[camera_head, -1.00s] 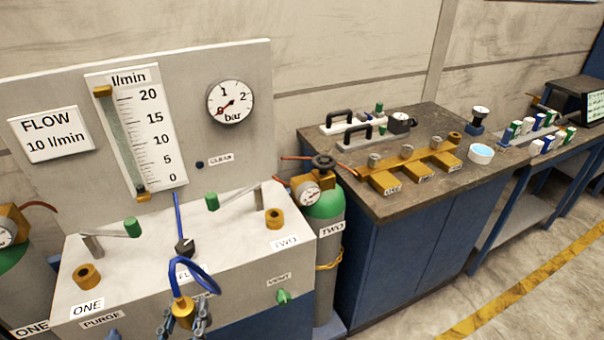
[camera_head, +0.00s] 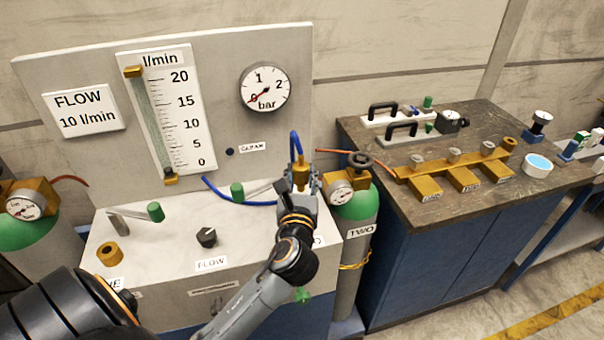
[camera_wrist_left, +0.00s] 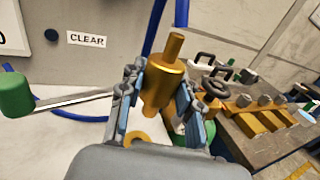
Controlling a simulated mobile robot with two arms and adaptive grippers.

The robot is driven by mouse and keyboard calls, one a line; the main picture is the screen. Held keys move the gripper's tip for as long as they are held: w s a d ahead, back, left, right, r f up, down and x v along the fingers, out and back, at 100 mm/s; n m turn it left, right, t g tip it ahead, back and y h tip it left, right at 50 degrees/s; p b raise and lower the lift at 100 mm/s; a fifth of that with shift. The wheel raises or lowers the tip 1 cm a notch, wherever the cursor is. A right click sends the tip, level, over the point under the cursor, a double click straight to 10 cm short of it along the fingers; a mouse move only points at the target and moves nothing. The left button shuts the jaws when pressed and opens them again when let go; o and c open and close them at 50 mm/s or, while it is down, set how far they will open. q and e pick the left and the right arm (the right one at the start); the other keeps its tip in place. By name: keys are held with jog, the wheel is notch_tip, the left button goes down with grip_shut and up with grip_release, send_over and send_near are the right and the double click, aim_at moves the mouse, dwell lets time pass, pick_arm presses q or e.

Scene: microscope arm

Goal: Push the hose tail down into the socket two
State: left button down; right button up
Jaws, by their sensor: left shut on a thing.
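The brass hose tail (camera_head: 300,176) is upright on the blue hose (camera_head: 240,203), over the right side of the white panel box. My left gripper (camera_head: 306,186) is shut on it. In the left wrist view the hose tail (camera_wrist_left: 164,84) stands between the fingers of my gripper (camera_wrist_left: 160,96). A brass ring, which looks like socket two (camera_wrist_left: 137,137), shows partly below it and a little to the left. Whether the tail's lower end touches the socket cannot be told. In the head view my arm hides socket two. My right gripper is not in view.
A green-tipped lever (camera_head: 238,192) stands just left of the gripper. Socket one (camera_head: 109,253) is empty at the left, and the black flow knob (camera_head: 206,237) is mid-panel. Cylinder two (camera_head: 357,208) with its gauge stands close on the right. The upright gauge board (camera_head: 60,60) is behind.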

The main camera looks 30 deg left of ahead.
aim_at(301, 191)
pick_arm(q)
jog(key=shift+r+p, duration=0.2)
jog(key=shift+p, duration=0.45)
jog(key=shift+f+b, duration=2)
jog(key=shift+f, duration=1.1)
jog(key=shift+p, duration=0.4)
jog(key=shift+p, duration=0.7)
jog(key=shift+f+b, duration=1.35)
jog(key=shift+f, duration=0.75)
